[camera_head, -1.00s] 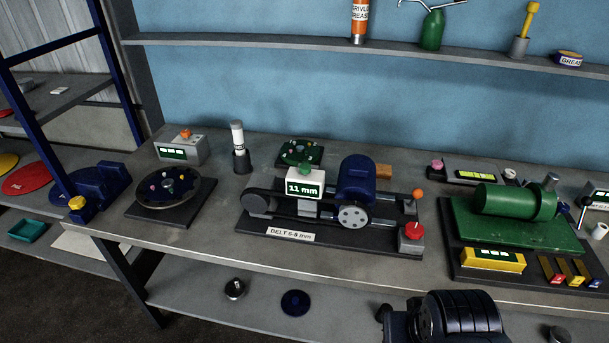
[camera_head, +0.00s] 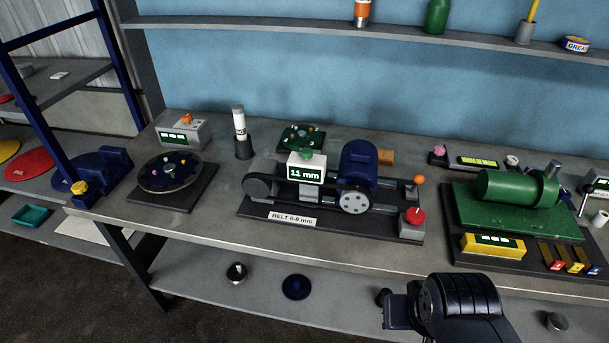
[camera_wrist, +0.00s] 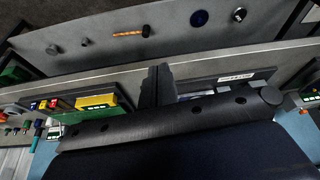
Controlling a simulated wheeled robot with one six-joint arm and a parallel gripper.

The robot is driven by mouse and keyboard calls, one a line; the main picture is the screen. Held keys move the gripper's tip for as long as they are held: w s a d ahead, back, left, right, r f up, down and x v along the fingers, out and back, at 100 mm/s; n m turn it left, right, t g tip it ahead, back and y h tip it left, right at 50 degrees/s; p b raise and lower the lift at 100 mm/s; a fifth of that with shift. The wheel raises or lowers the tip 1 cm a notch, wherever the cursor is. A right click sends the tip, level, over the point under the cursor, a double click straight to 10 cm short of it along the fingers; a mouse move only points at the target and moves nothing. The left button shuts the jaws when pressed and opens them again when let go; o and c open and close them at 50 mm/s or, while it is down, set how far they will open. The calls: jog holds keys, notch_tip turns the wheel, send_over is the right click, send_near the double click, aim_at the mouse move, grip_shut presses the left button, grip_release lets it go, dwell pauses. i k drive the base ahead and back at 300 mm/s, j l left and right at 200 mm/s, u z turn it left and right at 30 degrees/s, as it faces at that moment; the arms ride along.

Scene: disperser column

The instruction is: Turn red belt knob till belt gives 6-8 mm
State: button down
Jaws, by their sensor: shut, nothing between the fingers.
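The red knob (camera_head: 415,216) sits on a grey block at the front right corner of the belt rig's dark base (camera_head: 330,226). The white readout (camera_head: 306,173) on the rig shows 11 mm. A label (camera_head: 293,219) on the base reads BELT 6-8 mm. The dark belt (camera_head: 303,200) runs between the left pulley and the pale wheel below a blue motor (camera_head: 358,165). In the wrist view my gripper (camera_wrist: 158,72) is shut and empty, its dark fingers together. In the head view my arm's dark end is at lower right, in front of the bench and apart from the knob.
An orange-tipped lever (camera_head: 419,180) stands just behind the knob. A green machine (camera_head: 515,210) with a yellow box (camera_head: 493,245) is to the right. A round dark plate (camera_head: 170,173) is on the left. The bench front strip is clear.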

aim_at(415, 216)
jog(key=i+l+u, duration=0.3)
jog(key=l+u, duration=0.25)
jog(key=l, duration=0.2)
jog(key=i+l+u, duration=0.1)
jog(key=l+u, duration=0.2)
jog(key=l, duration=0.1)
